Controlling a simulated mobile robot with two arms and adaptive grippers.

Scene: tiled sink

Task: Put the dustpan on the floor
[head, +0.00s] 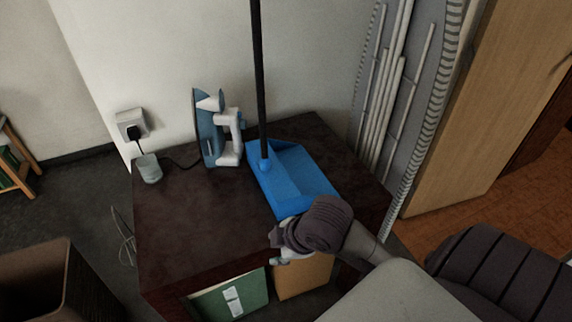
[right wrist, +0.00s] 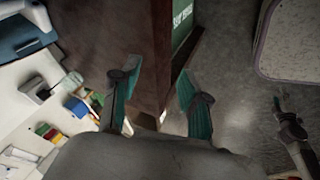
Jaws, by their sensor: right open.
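The blue dustpan (head: 296,182) sits on top of a dark wooden cabinet (head: 190,215). Its long black handle (head: 259,70) stands upright and runs out of the top of the head view. My right gripper (head: 282,250) is at the cabinet's front edge, just below the dustpan's near end; my wrist covers part of that end. In the right wrist view its two teal-padded fingers (right wrist: 155,98) are spread apart with nothing held between them. The dark grey floor (head: 75,205) shows left of the cabinet and also in the right wrist view (right wrist: 228,75).
A blue and white iron (head: 208,130) stands on the cabinet behind the dustpan, near a small cup (head: 148,168) and a wall socket (head: 131,125). An ironing board (head: 400,90) leans at the right. A dark bin (head: 45,285) is at the lower left.

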